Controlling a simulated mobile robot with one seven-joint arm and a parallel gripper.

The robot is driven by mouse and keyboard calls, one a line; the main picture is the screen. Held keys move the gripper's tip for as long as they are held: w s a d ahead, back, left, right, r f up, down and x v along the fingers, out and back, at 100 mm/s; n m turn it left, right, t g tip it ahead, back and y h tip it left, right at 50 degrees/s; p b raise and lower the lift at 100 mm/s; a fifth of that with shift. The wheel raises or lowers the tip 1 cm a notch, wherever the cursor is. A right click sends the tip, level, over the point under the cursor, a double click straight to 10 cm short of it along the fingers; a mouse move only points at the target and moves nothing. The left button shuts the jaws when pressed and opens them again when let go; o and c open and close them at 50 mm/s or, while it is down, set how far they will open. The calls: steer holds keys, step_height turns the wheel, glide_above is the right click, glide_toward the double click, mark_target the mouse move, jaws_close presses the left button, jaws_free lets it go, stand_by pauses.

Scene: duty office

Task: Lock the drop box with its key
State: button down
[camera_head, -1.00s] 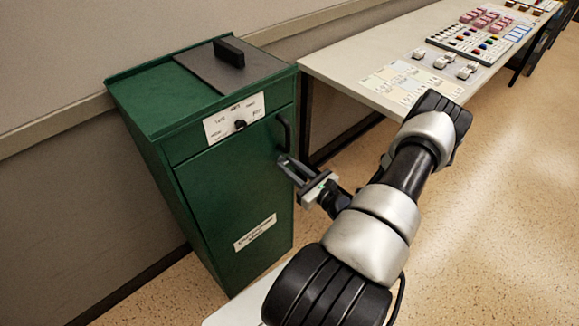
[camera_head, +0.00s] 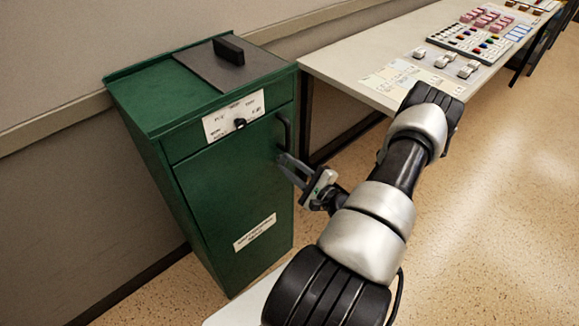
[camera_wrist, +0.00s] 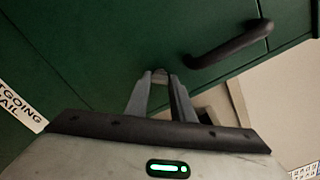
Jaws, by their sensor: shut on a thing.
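The drop box (camera_head: 225,190) is a green metal cabinet with its front door shut. A black handle (camera_head: 284,132) is at the door's upper right edge; it also shows in the wrist view (camera_wrist: 232,44). My gripper (camera_head: 288,165) is just below the handle, its fingertips at the door's right side. Most of the key and the lock are hidden by the fingers.
A white plate with a black knob (camera_head: 240,123) is above the door, and a white label (camera_head: 255,232) is low on it. A dark plate with a block (camera_head: 229,50) lies on top. A long table (camera_head: 345,70) with cards and trays stands to the right. Floor is clear at right.

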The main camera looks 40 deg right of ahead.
steer(key=shift+n+b, duration=1.05)
steer(key=shift+n, duration=2.85)
steer(key=c, duration=1.5)
jaws_free()
steer(key=s, duration=0.5)
steer(key=s+d+p, duration=0.1)
steer(key=s, duration=1.1)
steer(key=shift+s+d, duration=0.2)
